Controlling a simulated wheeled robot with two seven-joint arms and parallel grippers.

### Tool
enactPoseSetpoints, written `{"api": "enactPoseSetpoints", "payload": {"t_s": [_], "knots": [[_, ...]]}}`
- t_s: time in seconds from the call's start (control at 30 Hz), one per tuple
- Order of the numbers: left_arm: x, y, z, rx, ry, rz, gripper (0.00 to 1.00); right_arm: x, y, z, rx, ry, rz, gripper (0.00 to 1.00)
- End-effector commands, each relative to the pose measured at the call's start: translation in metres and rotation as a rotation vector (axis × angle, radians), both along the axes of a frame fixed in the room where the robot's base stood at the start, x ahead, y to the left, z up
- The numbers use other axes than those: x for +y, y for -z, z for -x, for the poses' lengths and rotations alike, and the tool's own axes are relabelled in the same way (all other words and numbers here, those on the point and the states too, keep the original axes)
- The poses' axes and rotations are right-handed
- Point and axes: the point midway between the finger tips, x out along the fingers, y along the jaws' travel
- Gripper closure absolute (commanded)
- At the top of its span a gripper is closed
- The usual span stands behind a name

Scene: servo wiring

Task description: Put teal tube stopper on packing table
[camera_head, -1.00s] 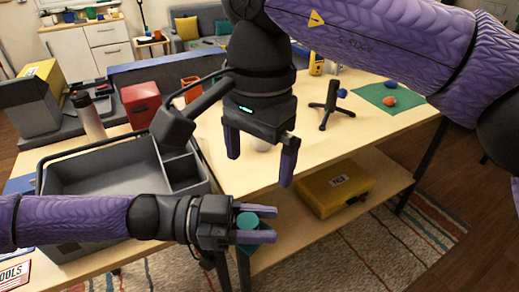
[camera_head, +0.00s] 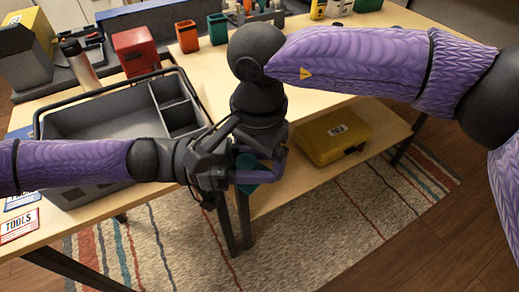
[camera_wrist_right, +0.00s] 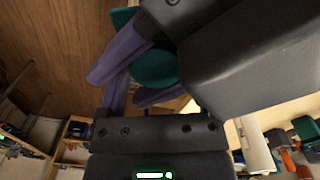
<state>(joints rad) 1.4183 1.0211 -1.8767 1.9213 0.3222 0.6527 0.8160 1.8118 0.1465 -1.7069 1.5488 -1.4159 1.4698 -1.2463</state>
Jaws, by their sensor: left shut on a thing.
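The teal tube stopper (camera_head: 246,162) is held in my left gripper (camera_head: 254,178), which is shut on it, in front of the table's edge. Part of it is hidden behind the fingers and wrist. In the right wrist view the teal stopper (camera_wrist_right: 155,66) shows beside the left gripper's dark body and purple finger. My right gripper (camera_head: 262,165) points down right over the left one, its visible finger spread to the side and close to the stopper. Its other finger is hidden in the head view. I cannot tell whether it touches the stopper. The packing table (camera_head: 210,62) lies behind both grippers.
A grey divided tote (camera_head: 100,115) stands on the table left of the grippers. A red bin (camera_head: 137,50), an orange cup (camera_head: 187,36) and a teal cup (camera_head: 218,29) stand further back. A yellow case (camera_head: 333,143) lies on the lower shelf.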

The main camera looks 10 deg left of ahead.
Motion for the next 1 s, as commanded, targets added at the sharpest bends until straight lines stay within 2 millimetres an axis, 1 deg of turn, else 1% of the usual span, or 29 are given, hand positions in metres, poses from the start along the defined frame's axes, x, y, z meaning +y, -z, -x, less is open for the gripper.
{"api": "enactPoseSetpoints", "payload": {"t_s": [0.03, 0.07, 0.1, 0.17, 0.2, 0.27, 0.3, 0.47, 0.9, 0.97, 1.0], "knots": [[0.0, 0.0, 0.0, 0.0, 0.0, 0.0, 1.0, 0.0, -0.0002, 0.0, 0.0, 0.0, 0.0, 0.28], [0.0, 0.0, 0.0, 0.0, 0.0, 0.0, 1.0, 0.0, -0.0002, 0.0, 0.0, 0.0, 0.0, 0.34], [0.0, 0.0, 0.0, 0.0, 0.0, 0.0, 1.0, 0.0, -0.0002, 0.0, 0.0, 0.0, 0.0, 0.42], [0.0001, 0.0, -0.0001, 0.0, 0.0, 0.0, 1.0, 0.0, -0.0003, 0.0, 0.0, 0.0, 0.0, 0.55], [0.0001, 0.0001, -0.0001, 0.0, 0.0, 0.0, 1.0, 0.0, -0.0003, 0.0, 0.0, 0.0, 0.0, 0.64], [0.0001, 0.0001, -0.0001, 0.0, -0.001, 0.0, 1.0, 0.0, -0.0003, 0.0, 0.0, 0.0, 0.0, 0.76], [0.0001, 0.0001, -0.0001, 0.0, -0.001, 0.0, 0.51, 0.0, -0.0004, 0.0, 0.0, 0.0, 0.0, 0.78], [0.0002, 0.0002, -0.0004, 0.0, -0.001, -0.001, 0.17, 0.0001, -0.0004, 0.0001, 0.001, 0.0, 0.0, 0.78], [0.001, 0.0005, -0.0016, 0.0, -0.007, -0.003, 0.16, 0.0007, -0.0003, 0.0016, 0.005, -0.005, 0.0, 0.78], [0.0037, 0.0006, -0.0019, 0.0, -0.009, -0.003, 0.16, 0.0007, -0.0003, 0.0017, 0.005, -0.005, 0.0, 0.78], [0.0087, 0.0005, -0.0021, 0.0, -0.011, -0.003, 0.16, 0.0006, -0.0003, 0.0017, 0.005, -0.005, 0.001, 0.77]]}}
